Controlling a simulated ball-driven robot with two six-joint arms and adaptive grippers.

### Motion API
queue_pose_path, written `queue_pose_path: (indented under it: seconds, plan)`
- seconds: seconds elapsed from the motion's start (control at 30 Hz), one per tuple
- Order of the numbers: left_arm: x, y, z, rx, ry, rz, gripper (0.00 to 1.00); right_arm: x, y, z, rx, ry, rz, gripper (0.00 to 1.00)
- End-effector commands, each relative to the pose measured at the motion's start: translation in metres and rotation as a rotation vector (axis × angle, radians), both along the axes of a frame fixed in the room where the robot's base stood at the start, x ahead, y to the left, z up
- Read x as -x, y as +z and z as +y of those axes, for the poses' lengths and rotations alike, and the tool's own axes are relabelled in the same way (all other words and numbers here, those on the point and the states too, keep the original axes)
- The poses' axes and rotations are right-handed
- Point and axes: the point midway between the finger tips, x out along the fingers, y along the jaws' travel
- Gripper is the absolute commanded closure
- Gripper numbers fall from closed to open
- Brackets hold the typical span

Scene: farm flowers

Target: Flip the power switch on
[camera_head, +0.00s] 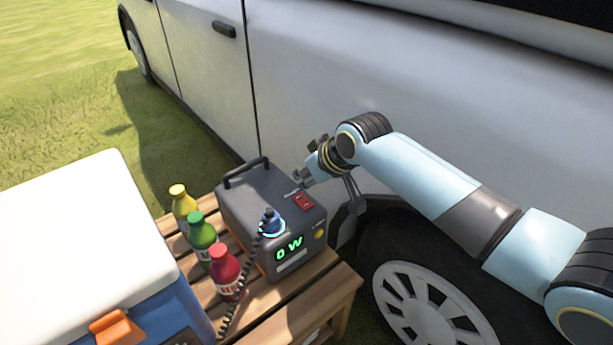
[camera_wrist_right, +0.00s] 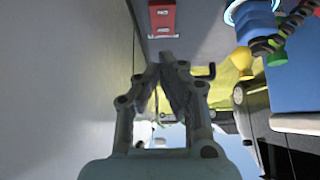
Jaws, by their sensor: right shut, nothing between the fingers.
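The power switch (camera_head: 304,201) is a red rocker on the top right part of a dark grey power box (camera_head: 262,196). The box stands on a slatted wooden table, and its green display reads "0 W". In the right wrist view the red switch (camera_wrist_right: 162,19) is at the top, just beyond my fingers. My right gripper (camera_head: 303,178) is close behind the switch, beside the box's top. Its fingers (camera_wrist_right: 168,66) are shut with nothing between them, and they look apart from the switch. My left gripper is not in view.
A blue plug (camera_head: 271,221) with a lit ring and coiled cord sits on the box. Yellow, green and red bottles (camera_head: 226,273) stand left of it. A white-lidded cooler (camera_head: 75,230) is at left. The car side (camera_head: 330,100) is close behind my right arm.

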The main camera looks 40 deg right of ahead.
Motion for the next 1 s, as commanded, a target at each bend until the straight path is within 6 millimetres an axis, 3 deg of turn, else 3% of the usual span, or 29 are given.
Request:
queue_pose_path:
  seconds: [0.03,0.2,0.43,1.0]
  plan:
    - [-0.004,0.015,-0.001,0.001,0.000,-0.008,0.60,0.002,0.018,-0.001,0.001,0.000,-0.004,1.00]
    - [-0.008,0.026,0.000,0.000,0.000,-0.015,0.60,0.038,0.038,-0.004,0.003,0.003,0.000,1.00]
    - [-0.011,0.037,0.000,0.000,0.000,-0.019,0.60,0.069,0.060,-0.006,0.002,0.001,-0.001,1.00]
    - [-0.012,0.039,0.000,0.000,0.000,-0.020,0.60,0.078,0.066,-0.006,0.000,0.000,0.000,1.00]
